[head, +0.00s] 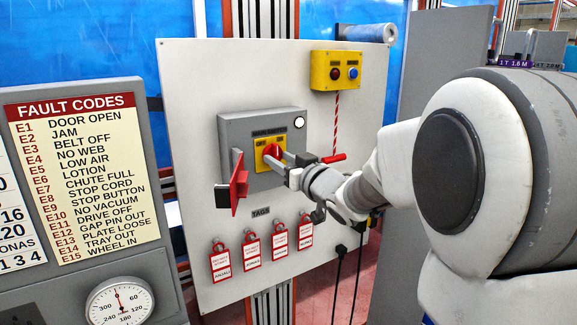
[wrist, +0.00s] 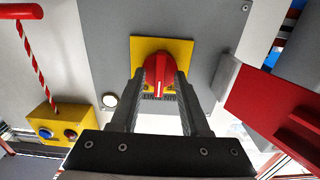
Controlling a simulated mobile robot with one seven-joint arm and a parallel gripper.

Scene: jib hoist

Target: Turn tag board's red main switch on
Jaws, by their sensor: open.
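The tag board (head: 200,120) is a pale upright panel. A grey switch box (head: 235,130) on it carries a yellow plate (head: 260,160) with the red main switch (head: 273,152), a rotary knob. My gripper (head: 282,165) is in front of the knob. In the wrist view, the fingers of my gripper (wrist: 160,82) are open, one on each side of the red switch (wrist: 157,70). A white line on the knob runs upright there. I cannot tell whether the fingers touch it. The plate's lettering is partly hidden.
A red flap (head: 239,185) stands out from the box's left side, close to my gripper. A round white lamp (head: 299,122) is at the box's upper right. A yellow button box (head: 335,71) with a striped cord hangs above right. Several red-and-white tags (head: 251,251) hang below.

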